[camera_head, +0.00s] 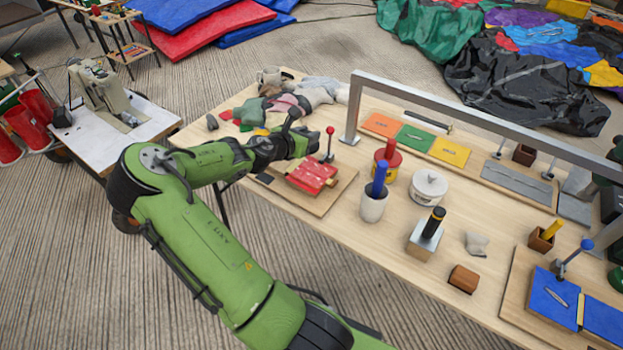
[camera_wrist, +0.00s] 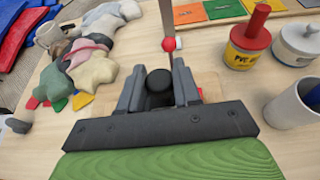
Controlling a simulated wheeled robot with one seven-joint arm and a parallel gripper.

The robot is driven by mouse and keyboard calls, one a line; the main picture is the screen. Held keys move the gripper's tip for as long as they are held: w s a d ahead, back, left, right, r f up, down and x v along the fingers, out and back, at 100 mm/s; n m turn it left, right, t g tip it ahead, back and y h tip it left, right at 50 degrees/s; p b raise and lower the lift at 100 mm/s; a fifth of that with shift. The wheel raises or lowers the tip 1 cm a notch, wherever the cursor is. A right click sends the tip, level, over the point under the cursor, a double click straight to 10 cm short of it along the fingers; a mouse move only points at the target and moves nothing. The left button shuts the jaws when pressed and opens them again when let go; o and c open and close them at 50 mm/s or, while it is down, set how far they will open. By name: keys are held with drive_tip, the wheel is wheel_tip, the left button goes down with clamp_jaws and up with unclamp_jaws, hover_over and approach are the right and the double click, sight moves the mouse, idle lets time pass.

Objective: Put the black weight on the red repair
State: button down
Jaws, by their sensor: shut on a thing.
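My gripper (camera_wrist: 160,92) is shut on the black weight (camera_wrist: 159,82), a dark rounded piece between the two fingers in the wrist view. In the head view my gripper (camera_head: 298,142) is over the table's left part, just behind and left of the red repair; the held weight cannot be made out clearly there. The red repair (camera_head: 312,176) is a red patch with pale yellowish strips, lying on a wooden board (camera_head: 318,206). Whether the weight touches anything below cannot be told.
A red-knobbed upright rod (camera_head: 330,131) stands close right of my gripper. A red-and-yellow can (camera_head: 386,162), a cup with a blue handle (camera_head: 374,204) and a white pot (camera_head: 428,187) stand further right. Cloth scraps (camera_head: 285,100) lie behind. A metal rail (camera_head: 470,115) spans the back.

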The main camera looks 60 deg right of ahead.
drive_tip(key=shift+m+g, duration=0.3)
drive_tip(key=f+b, duration=0.1)
drive_tip(key=f, duration=0.2)
drive_tip(key=f+b, duration=0.2)
drive_tip(key=f, duration=0.1)
drive_tip(key=s+f+b, duration=0.1)
drive_tip(key=f, duration=0.2)
drive_tip(key=shift+d+f, duration=0.3)
drive_tip(key=shift+f, duration=0.1)
drive_tip(key=shift+r, duration=0.15)
drive_tip(key=c, duration=0.8)
unclamp_jaws()
drive_tip(key=shift+f, duration=0.2)
drive_tip(key=shift+r, duration=0.1)
